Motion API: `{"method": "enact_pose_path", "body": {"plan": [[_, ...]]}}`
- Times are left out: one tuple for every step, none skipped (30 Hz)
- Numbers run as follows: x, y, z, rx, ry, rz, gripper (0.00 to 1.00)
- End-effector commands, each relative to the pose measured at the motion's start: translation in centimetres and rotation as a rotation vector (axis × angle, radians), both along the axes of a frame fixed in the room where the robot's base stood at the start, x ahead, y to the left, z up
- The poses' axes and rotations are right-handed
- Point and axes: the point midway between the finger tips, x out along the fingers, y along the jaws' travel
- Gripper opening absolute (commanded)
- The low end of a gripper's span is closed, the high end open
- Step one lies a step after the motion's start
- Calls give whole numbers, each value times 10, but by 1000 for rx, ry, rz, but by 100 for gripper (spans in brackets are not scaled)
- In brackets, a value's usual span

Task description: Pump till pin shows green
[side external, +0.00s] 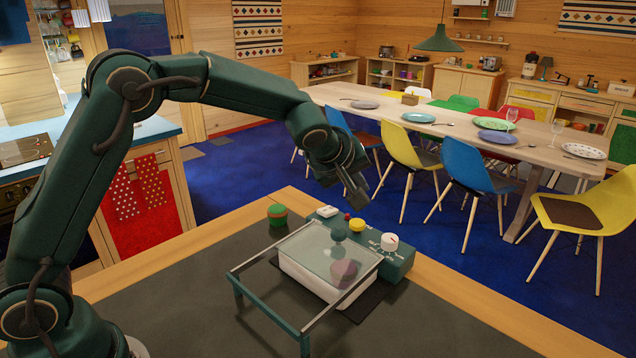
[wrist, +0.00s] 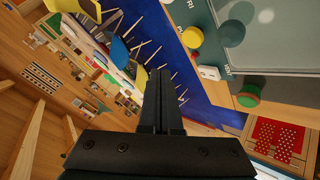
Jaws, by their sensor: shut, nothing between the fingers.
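A green console (side external: 397,265) stands on the dark worktop. It carries a white knob (side external: 389,241), a yellow button (side external: 356,224), a small red piece (side external: 347,216) and a white switch (side external: 327,212). The wrist view also shows the yellow button (wrist: 192,37), the red piece (wrist: 195,54) and the white switch (wrist: 208,73). I see no green on the red piece, and cannot tell if it is the pin. My gripper (side external: 360,198) is shut and empty, above and behind the console's yellow button, apart from it; its fingers (wrist: 160,72) point into free air in the wrist view.
Dining table and chairs are farther back. The worktop's front right is clear.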

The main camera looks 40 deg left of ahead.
Motion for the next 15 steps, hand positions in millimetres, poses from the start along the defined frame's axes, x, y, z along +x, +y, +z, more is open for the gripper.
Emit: {"method": "enact_pose_path", "body": {"plan": [[0,0,-9,2,5,-2,0],[0,0,-13,2,5,-1,0],[0,0,-18,2,4,-2,0],[-1,-1,-22,1,4,-1,0],[-1,-1,-26,1,5,-2,0],[0,0,-30,3,3,-1,0],[0,0,-33,1,3,0,0],[0,0,-36,2,3,0,0],[0,0,-39,2,2,0,0],[0,0,-41,1,2,0,0],[0,0,-43,0,1,1,0],[0,0,-44,1,1,0,0],[0,0,-46,0,1,1,0],[0,0,-47,0,1,1,0],[0,0,-48,0,1,1,0]]}}
